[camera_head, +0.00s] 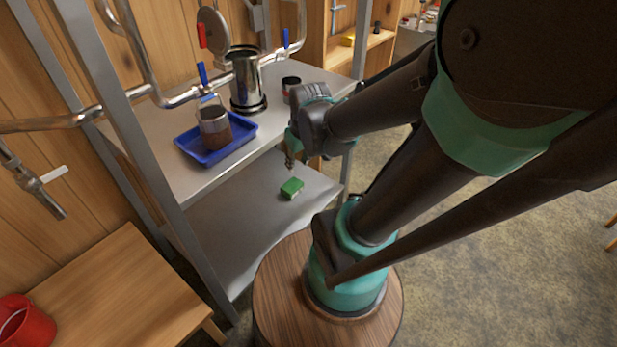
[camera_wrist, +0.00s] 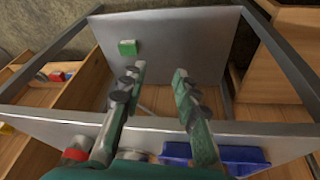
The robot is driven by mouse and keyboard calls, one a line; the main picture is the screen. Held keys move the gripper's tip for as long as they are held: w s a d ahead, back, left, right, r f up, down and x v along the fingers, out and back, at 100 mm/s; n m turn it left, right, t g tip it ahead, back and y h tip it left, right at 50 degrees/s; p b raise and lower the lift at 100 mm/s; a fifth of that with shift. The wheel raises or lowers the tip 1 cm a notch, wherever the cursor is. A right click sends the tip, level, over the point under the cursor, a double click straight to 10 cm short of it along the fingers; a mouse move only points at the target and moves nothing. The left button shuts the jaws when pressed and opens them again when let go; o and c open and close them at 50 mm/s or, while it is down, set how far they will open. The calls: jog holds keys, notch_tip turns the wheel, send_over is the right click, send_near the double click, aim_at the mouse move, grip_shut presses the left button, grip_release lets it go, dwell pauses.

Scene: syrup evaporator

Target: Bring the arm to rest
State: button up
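My gripper (camera_head: 291,158) hangs at the front edge of the steel shelf unit, beside the upper shelf (camera_head: 185,187) and above the lower shelf (camera_head: 240,235). In the wrist view my gripper (camera_wrist: 157,75) has its two fingers spread apart with nothing between them. My arm is stretched out and bent over the round wooden stand towards the shelves. A green block (camera_head: 292,188) lies on the lower shelf below my gripper; it also shows in the wrist view (camera_wrist: 128,48), left of the fingers and apart from them.
A blue tray (camera_head: 190,151) on the upper shelf holds a glass jar of brown liquid (camera_head: 215,130) under a blue-handled tap. A steel pot (camera_head: 246,80) and a dark-lidded jar (camera_head: 290,84) stand behind. Steel posts frame the shelves. Floor (camera_head: 480,250) is clear at right.

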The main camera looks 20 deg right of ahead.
jog(key=s+f+m, duration=0.1)
jog(key=s+d+f+m, duration=0.2)
jog(key=s, duration=0.1)
jog(key=shift+f, duration=0.25)
dwell(0.9)
